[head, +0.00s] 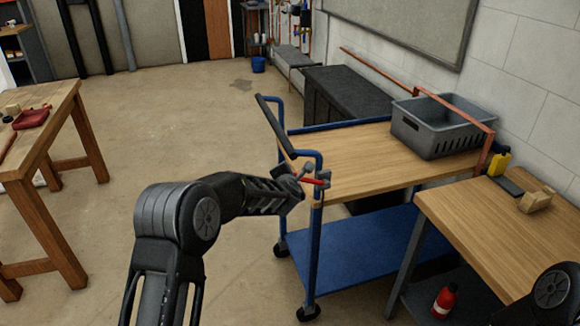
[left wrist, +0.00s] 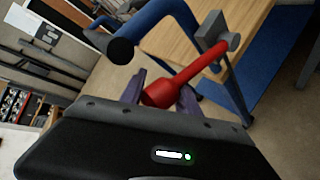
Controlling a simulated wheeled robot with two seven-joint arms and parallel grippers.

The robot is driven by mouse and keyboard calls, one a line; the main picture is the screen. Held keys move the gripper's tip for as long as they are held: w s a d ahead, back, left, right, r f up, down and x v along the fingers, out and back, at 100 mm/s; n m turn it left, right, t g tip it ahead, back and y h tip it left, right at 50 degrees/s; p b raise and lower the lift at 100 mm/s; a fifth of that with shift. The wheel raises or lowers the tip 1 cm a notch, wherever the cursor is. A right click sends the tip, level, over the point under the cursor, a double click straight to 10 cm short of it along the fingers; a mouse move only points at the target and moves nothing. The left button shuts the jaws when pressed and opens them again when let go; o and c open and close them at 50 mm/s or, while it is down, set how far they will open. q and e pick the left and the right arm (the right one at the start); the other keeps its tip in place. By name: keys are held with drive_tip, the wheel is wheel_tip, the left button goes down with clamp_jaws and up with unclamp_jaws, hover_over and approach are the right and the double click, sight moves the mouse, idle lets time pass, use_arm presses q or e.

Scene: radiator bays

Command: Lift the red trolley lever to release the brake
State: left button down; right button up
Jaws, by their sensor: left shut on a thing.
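The trolley has a blue frame, a wooden top (head: 355,165) and a blue lower shelf (head: 345,245); it stands on casters. Its red lever (head: 315,181) is at the near left corner post, sticking out roughly level. In the left wrist view the red lever (left wrist: 205,68) runs from a grey pivot block down to a thick round end. My left gripper (head: 302,178) is shut on that end; its fingers (left wrist: 160,97) lie either side of it. The fingertips are partly hidden behind the lever. My right gripper is out of view.
A grey crate (head: 440,132) stands on the trolley top. The trolley's dark push handle (head: 277,125) is just beyond my gripper. A wooden bench (head: 500,225) is at the right, with a red bottle (head: 443,302) below. Another table (head: 40,120) stands left, with clear floor between.

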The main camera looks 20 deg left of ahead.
use_arm(q)
drive_tip(key=shift+w+d+r, duration=0.2)
drive_tip(key=shift+d+r, duration=0.05)
drive_tip(key=shift+r, duration=0.35)
drive_tip(key=c, duration=1.1)
unclamp_jaws()
drive_tip(key=shift+c, duration=0.2)
drive_tip(key=shift+o, duration=1.2)
drive_tip(key=shift+d, duration=0.15)
drive_tip(key=shift+f, duration=0.15)
drive_tip(key=shift+s, duration=0.1)
drive_tip(key=b+v, duration=0.1)
drive_tip(key=v, duration=0.6)
drive_tip(key=shift+s+b, duration=0.35)
drive_tip(key=shift+b, duration=0.05)
